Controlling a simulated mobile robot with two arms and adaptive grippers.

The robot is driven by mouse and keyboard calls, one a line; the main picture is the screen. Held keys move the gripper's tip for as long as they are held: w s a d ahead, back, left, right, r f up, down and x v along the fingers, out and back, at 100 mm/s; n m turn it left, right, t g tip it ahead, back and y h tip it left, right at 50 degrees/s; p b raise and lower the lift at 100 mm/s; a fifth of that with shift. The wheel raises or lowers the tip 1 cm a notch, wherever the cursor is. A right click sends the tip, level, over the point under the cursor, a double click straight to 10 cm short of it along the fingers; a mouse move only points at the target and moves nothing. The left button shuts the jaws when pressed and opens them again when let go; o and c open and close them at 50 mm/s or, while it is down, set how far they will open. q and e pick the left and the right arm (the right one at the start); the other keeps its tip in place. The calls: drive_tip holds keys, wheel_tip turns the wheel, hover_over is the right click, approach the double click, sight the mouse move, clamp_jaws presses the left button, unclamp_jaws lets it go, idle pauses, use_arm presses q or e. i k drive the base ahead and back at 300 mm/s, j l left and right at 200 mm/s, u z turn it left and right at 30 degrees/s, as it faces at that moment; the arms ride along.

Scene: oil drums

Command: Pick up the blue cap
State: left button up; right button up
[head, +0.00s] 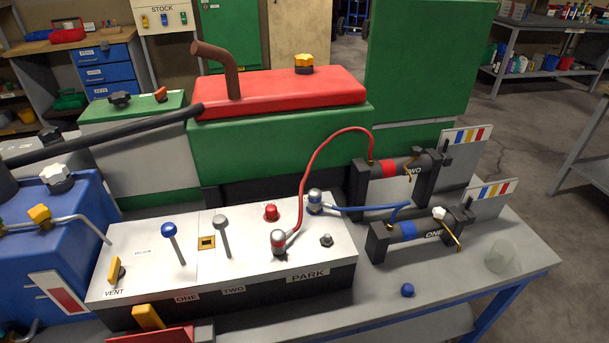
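A small rounded blue piece that looks like the blue cap (408,290) rests on the grey bench (455,285). It lies in front of the cylinder with a blue band marked ONE (408,231) and to the right of the control box (250,250). Nothing covers it. Neither of my grippers shows in the head view.
A blue-knobbed lever (169,231) stands on the control box. A red hose (310,165) and a blue hose (360,208) run from the box to the cylinders. A pale translucent cup (498,256) stands right of the cap. Bare bench surrounds the cap.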

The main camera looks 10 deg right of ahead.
sight(407, 288)
drive_tip(key=z, duration=1.2)
